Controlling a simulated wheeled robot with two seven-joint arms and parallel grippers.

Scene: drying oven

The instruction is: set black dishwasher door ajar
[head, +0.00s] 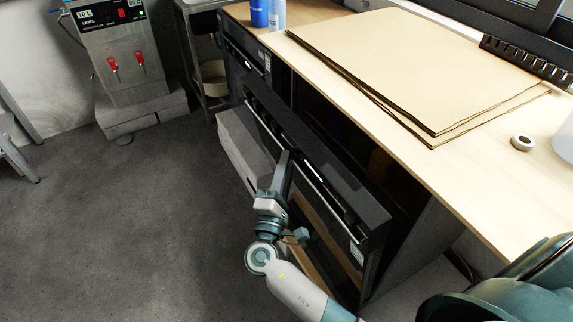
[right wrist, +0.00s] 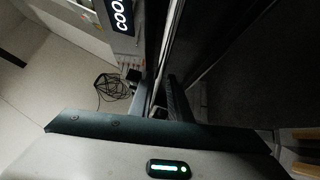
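The black dishwasher (head: 300,110) is built in under the wooden counter. Its black door (head: 325,165) leans out at the top, and a dark gap shows between the door and the body. A long silver handle (head: 318,187) runs along the door's front. My right gripper (head: 285,160) is at this handle, left of its middle. In the right wrist view, the gripper's two dark fingers (right wrist: 160,98) stand on either side of the silver handle bar (right wrist: 171,50) and look closed on it. The exact contact is hard to see. My left gripper is not in view.
The wooden counter (head: 420,60) carries large brown sheets (head: 400,55), a white roll (head: 522,142) and blue containers (head: 260,14). A steel water boiler (head: 125,60) stands at the back left. The grey floor (head: 130,220) left of the door is clear.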

